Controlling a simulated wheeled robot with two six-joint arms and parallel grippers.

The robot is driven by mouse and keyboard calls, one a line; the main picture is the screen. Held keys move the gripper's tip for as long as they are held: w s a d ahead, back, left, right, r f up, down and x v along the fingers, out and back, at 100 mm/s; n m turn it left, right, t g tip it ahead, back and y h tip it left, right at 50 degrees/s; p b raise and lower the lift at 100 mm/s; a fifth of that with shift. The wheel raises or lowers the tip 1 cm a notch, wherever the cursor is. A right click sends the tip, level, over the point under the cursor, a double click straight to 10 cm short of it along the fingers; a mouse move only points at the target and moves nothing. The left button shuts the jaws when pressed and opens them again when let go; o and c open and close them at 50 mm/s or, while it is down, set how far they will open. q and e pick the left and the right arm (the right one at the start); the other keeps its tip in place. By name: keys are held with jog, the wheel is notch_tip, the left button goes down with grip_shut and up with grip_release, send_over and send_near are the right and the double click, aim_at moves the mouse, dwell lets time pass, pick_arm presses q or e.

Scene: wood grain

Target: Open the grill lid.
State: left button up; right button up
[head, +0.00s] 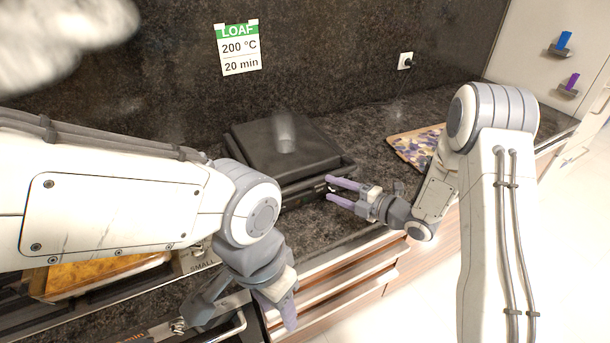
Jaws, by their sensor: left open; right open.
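The black grill (318,183) stands on the dark stone counter against the back wall. Its lid (265,140) lies flat over the base and looks shut. My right gripper (331,189) has purple fingers and is open. Its fingertips are at the grill's front right edge, close to the front handle area; I cannot tell whether they touch it. My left gripper (278,312) is open and points down in front of the counter, well away from the grill. My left arm hides part of the counter left of the grill.
A patterned board or cloth (412,146) lies on the counter right of the grill. A wall socket (405,61) with a cable is behind it. Drawers (335,290) are below the counter. A tray with orange-yellow contents (100,272) is at the lower left, beneath my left arm.

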jog(key=p+x, duration=0.3)
jog(key=x, duration=0.7)
jog(key=shift+p, duration=0.3)
jog(key=shift+a, duration=0.1)
jog(key=shift+c, duration=0.4)
grip_shut()
jog(key=shift+f, duration=0.1)
